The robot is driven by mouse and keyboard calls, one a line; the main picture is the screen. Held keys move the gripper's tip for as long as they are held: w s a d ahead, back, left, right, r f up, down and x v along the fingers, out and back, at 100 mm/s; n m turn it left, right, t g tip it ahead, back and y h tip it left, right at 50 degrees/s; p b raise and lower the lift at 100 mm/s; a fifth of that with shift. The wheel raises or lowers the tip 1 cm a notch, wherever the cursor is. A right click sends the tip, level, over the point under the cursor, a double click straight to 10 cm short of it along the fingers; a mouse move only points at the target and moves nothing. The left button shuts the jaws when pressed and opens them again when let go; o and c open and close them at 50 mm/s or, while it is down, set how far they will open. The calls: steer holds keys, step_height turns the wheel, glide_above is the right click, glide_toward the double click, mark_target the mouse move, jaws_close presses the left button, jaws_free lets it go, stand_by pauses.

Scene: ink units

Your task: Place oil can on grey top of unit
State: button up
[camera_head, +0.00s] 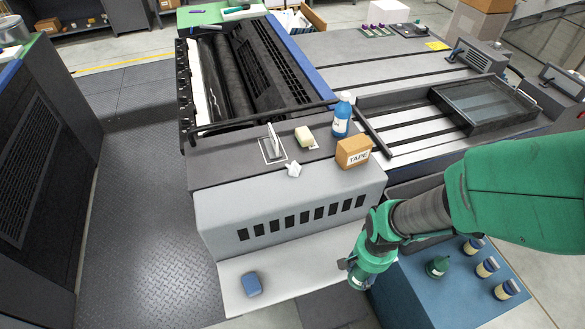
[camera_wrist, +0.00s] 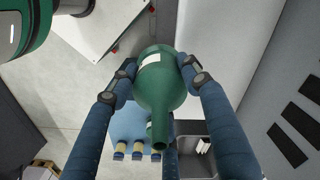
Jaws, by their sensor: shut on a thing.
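My gripper (camera_head: 358,275) is shut on a dark green oil can with a narrow spout. The can (camera_wrist: 160,85) shows clearly between the fingers in the wrist view, with a white label on its side. In the head view my gripper is low, in front of and to the right of the unit and left of the blue cabinet. The grey top (camera_head: 225,170) of the unit is above and to the left of my gripper in the picture. A similar green can (camera_head: 437,267) stands on the blue cabinet.
The grey top carries a tape box (camera_head: 353,152), a blue bottle (camera_head: 342,117), a pale block (camera_head: 304,137), a crumpled white piece (camera_head: 293,170) and a small upright plate. Its left front is bare. Several jars (camera_head: 487,267) stand on the blue cabinet (camera_head: 415,285). A blue object (camera_head: 251,284) lies on the lower ledge.

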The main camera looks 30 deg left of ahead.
steer(key=s+a+r+n+p, duration=0.1)
steer(key=s+a+r+p, duration=0.1)
steer(key=a+r+p, duration=0.4)
steer(key=s+a+r+n+p, duration=0.2)
steer(key=a+r+p, duration=0.4)
steer(key=a+r, duration=0.9)
steer(key=a, duration=0.5)
steer(key=shift+s+r+n, duration=0.3)
steer(key=shift+s+r, duration=0.1)
glide_toward(254, 190)
steer(key=shift+s+d+f+p, duration=0.1)
steer(key=shift+s+d+p, duration=0.15)
steer(key=shift+d+p, duration=0.15)
steer(key=shift+a, duration=0.15)
steer(key=shift+w+a+f, duration=0.1)
steer(key=shift+w+a, duration=0.1)
steer(key=shift+f, duration=1.75)
steer(key=shift+f, duration=0.2)
